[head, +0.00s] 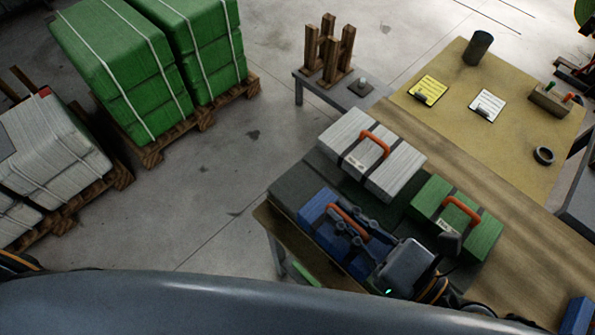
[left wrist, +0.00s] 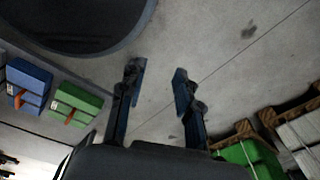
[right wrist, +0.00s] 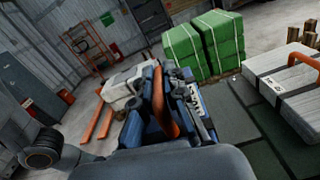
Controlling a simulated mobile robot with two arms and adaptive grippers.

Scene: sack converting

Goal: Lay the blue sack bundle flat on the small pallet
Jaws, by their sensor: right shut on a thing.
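The blue sack bundle (head: 318,217) has dark straps and an orange handle and lies on a dark mat on the bench. My right gripper (head: 352,228) is shut on its handle; the right wrist view shows the fingers around the orange handle (right wrist: 165,105), with the blue bundle (right wrist: 133,128) beneath. A small wooden pallet-like base with upright posts (head: 330,72) stands on a low grey stand beyond the bench. My left gripper (left wrist: 158,85) is open and empty above the floor; it does not show in the head view.
A white bundle (head: 355,140) and a green bundle (head: 480,232), both with orange handles, lie beside the blue one. Clipboards and a dark cup (head: 478,48) are on the yellow mat. Stacked pallets (head: 150,152) stand at left.

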